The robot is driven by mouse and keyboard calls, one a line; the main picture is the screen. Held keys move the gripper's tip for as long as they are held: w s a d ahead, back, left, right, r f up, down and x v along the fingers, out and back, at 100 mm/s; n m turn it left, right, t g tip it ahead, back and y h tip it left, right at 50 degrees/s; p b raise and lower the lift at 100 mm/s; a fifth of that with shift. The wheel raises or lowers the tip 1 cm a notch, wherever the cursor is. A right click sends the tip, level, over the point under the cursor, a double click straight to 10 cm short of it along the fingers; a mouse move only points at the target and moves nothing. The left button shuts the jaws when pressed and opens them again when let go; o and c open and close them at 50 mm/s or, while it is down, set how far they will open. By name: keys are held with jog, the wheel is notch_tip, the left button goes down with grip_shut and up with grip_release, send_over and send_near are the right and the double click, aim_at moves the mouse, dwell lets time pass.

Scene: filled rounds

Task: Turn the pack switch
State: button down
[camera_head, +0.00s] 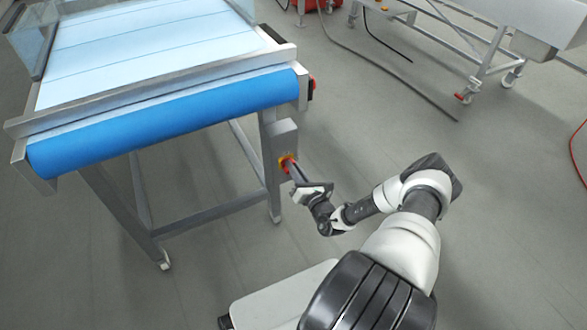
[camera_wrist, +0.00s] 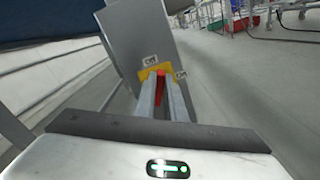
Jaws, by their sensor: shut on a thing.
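The pack switch (camera_wrist: 160,86) is a red handle on a yellow plate, on the face of a grey box (camera_wrist: 135,35) in the wrist view. In the head view the switch (camera_head: 286,162) shows as a small red and yellow patch on the box on the conveyor's leg. My gripper (camera_wrist: 162,92) reaches straight to the switch, with its two fingers on either side of the red handle, shut on it. In the head view my gripper (camera_head: 292,168) meets the switch from the lower right. The fingers hide part of the handle, and its exact angle is hard to tell.
A conveyor with a blue roller (camera_head: 165,120) and pale belt (camera_head: 150,45) stands at the upper left. Another metal frame on castors (camera_head: 480,70) is at the upper right. Cables (camera_head: 395,75) lie on the floor there. The grey floor (camera_head: 500,220) at right is mostly clear.

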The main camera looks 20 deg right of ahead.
dwell(0.3)
jog(key=c, duration=1.8)
grip_release()
jog(key=shift+w, duration=0.1)
jog(key=s+p, duration=0.1)
jog(key=s, duration=0.4)
jog(key=s+p, duration=0.1)
jog(key=s, duration=0.5)
jog(key=s+p, duration=0.1)
jog(key=s, duration=0.5)
jog(key=shift+s+d+p, duration=0.25)
jog(key=shift+d+p, duration=0.05)
